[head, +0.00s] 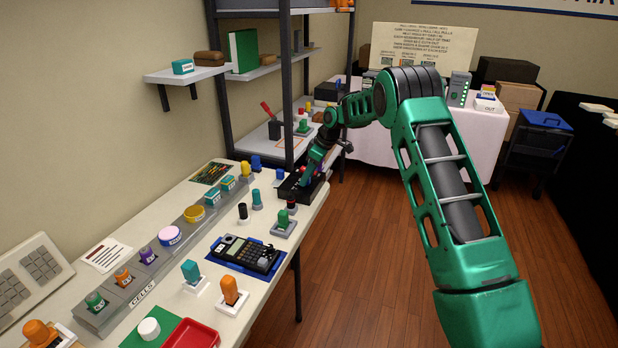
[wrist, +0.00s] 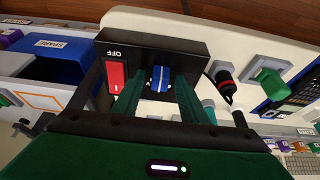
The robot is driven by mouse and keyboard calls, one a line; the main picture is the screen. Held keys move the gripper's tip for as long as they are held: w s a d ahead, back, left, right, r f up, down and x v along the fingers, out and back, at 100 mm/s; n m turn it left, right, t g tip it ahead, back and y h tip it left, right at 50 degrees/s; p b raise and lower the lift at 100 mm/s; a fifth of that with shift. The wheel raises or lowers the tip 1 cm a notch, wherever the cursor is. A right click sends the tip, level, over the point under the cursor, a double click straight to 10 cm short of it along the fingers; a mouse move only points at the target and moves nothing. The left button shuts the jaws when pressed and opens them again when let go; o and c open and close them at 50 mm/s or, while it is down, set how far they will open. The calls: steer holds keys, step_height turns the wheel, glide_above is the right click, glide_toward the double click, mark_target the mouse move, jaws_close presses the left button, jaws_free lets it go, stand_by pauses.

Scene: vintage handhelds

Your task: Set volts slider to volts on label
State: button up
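A black box (wrist: 195,44) fills the top middle of the wrist view, with a blue slider knob (wrist: 160,78) on its face. No volts label can be read on it. My gripper (wrist: 160,86) is open, with one green finger on each side of the blue knob. Gaps seem to show between the knob and the fingers; contact cannot be told. In the head view the black box (head: 289,190) sits at the far end of the workbench, with my gripper (head: 307,176) over it, hiding the knob.
A red rocker switch (wrist: 116,75) marked OFF sits beside the knob on the box. A green-knobbed device (head: 283,222) and a calculator on a blue mat (head: 246,252) lie nearer on the bench. A shelf post (head: 288,90) stands close behind the box.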

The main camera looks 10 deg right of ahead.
jaws_close()
steer(key=shift+w+r, duration=0.1)
steer(key=shift+w, duration=0.5)
steer(key=shift+w+d, duration=0.2)
steer(key=shift+d, duration=0.6)
steer(key=shift+c, duration=0.5)
jaws_free()
steer(key=shift+o, duration=0.5)
steer(key=shift+a, duration=0.1)
